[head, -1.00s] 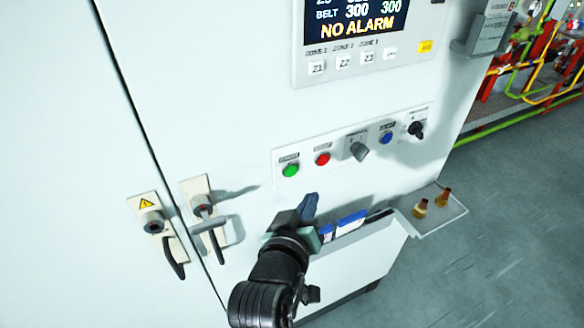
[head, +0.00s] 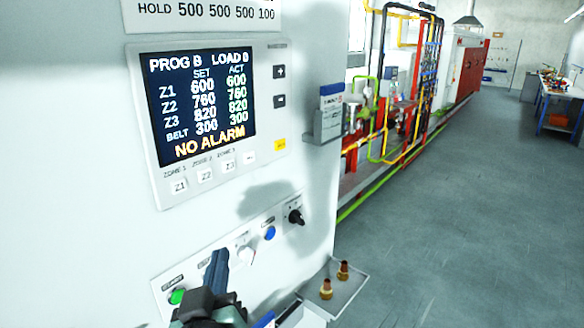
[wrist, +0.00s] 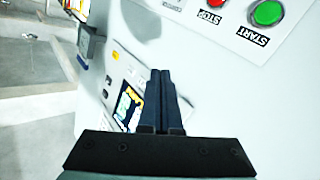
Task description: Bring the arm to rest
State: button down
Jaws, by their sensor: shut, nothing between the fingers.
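My gripper (head: 217,272) is at the bottom of the head view, in front of the cabinet's button strip. Its fingers point up and hide part of the strip, including where the red button sits. In the wrist view the two dark fingers (wrist: 161,72) lie side by side, closed, with nothing between them. The white control cabinet (head: 60,180) fills the left of the head view. Its display (head: 200,105) reads PROG B, LOAD 0, NO ALARM. The green START button (wrist: 267,13) and the red STOP button (wrist: 215,3) show beyond the fingers in the wrist view.
A blue button (head: 269,233) and a black selector knob (head: 296,216) sit on the strip's right. A small side tray (head: 350,290) holds two brass fittings (head: 326,289). Red-framed pipework (head: 400,100) stands behind. The grey floor (head: 460,220) on the right is clear.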

jog(key=s+d+r+m+t+b, duration=0.1)
jog(key=s+d+r+t, duration=0.2)
jog(key=r, duration=0.6)
jog(key=s+d+r+m+t+h+b, duration=0.1)
jog(key=s+d+r, duration=0.4)
jog(key=r, duration=0.5)
jog(key=s+d+r+m+t+h+b, duration=0.1)
jog(key=s+d+r+m+t, duration=0.2)
jog(key=r, duration=0.7)
jog(key=s+d+t, duration=0.1)
jog(key=s+t, duration=0.1)
jog(key=t, duration=0.1)
jog(key=shift+b, duration=0.4)
